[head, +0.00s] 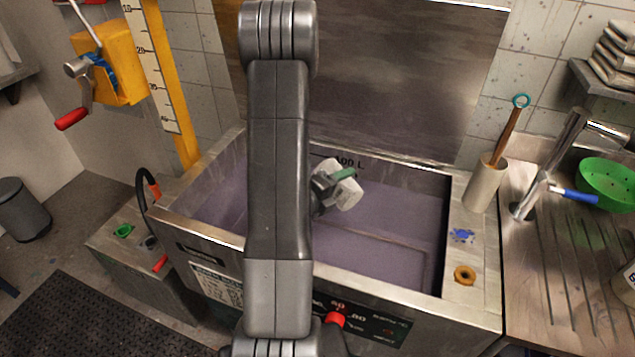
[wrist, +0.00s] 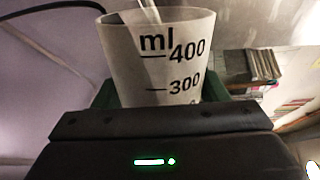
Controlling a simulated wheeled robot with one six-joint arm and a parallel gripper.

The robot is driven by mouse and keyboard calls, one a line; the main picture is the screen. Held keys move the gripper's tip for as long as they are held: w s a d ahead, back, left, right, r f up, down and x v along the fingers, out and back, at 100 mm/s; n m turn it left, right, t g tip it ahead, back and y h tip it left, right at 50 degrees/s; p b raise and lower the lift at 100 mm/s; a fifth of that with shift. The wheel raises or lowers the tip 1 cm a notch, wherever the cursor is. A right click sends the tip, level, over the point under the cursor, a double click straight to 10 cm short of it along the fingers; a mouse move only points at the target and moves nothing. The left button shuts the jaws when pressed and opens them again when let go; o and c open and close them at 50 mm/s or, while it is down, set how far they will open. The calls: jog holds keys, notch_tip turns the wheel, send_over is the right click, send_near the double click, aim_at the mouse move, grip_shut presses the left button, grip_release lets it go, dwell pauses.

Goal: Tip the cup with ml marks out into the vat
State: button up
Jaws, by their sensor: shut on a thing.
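The white cup with ml marks (wrist: 170,60) fills the middle of the wrist view, with "ml", 400 and 300 printed on its side. A pale stick-like thing shows at its mouth. In the head view the cup (head: 346,193) is tilted over the open steel vat (head: 470,310), which has a purplish inside. My gripper (head: 334,183) is shut on the cup, with green pads against it. Part of my gripper is hidden behind my arm. I cannot tell what is in the cup.
A tan holder with a brush (head: 484,186) stands on the vat's right ledge, near a brown ring (head: 464,275). A tap (head: 545,180) and green colander (head: 608,184) are at the right. A yellow scale post (head: 165,85) stands at the back left.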

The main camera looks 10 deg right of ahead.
jog(key=shift+w+a+r+n+g+p, duration=0.2)
jog(key=shift+r+n+p, duration=0.25)
jog(key=shift+p, duration=0.5)
jog(key=shift+w+a+r+n+g+p, duration=0.1)
jog(key=shift+w+r+n+g+p, duration=0.15)
jog(key=shift+n+p, duration=0.5)
dwell(0.9)
